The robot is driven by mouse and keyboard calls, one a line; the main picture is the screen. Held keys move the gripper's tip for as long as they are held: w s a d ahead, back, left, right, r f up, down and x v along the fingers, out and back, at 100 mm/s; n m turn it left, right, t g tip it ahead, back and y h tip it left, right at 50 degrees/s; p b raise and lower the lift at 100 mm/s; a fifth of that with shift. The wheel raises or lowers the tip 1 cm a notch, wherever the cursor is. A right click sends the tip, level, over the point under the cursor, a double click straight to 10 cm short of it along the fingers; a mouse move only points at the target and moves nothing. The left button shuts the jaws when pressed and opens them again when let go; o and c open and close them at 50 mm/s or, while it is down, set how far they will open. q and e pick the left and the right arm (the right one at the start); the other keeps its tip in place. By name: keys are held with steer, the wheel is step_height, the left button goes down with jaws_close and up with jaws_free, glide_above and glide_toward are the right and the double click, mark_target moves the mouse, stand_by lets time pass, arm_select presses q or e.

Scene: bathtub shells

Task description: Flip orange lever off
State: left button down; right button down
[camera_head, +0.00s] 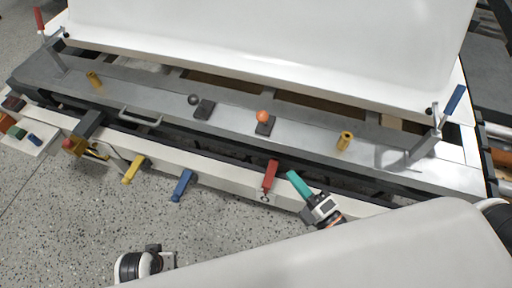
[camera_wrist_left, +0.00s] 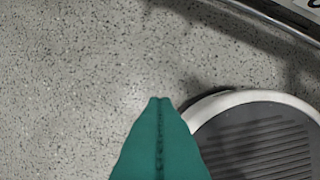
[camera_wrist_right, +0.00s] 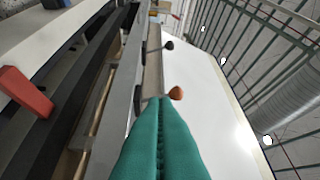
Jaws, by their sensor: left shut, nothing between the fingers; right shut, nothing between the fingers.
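The orange lever (camera_head: 263,116) is an orange ball on a short stick over a dark base plate, on the grey metal beam in the head view. Its ball also shows in the right wrist view (camera_wrist_right: 177,93), just beyond and right of the fingertips. My right gripper (camera_head: 291,174), with green fingers, is shut and empty, in front of the beam and slightly right of the lever, apart from it. My left gripper (camera_wrist_left: 160,101) is shut and empty over the speckled floor. In the head view only part of my left wrist shows at the bottom left.
A black-ball lever (camera_head: 194,99) stands left of the orange one. Brass-coloured posts (camera_head: 344,141) and a grey handle (camera_head: 141,117) are on the beam. Red (camera_head: 270,175), blue (camera_head: 182,186) and yellow (camera_head: 133,169) handles line the front edge. A large white shell (camera_head: 270,35) rises behind.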

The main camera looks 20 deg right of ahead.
mark_target(264, 118)
arm_select(q)
steer(key=shift+s+a+r+b, duration=0.1)
steer(key=shift+a+r+b, duration=0.2)
steer(key=shift+r+b, duration=0.1)
arm_select(e)
steer(key=shift+s+a+r+n+y, duration=0.2)
steer(key=shift+a+r+n+y, duration=0.3)
steer(key=shift+r+n+y, duration=0.45)
steer(key=shift+f, duration=0.1)
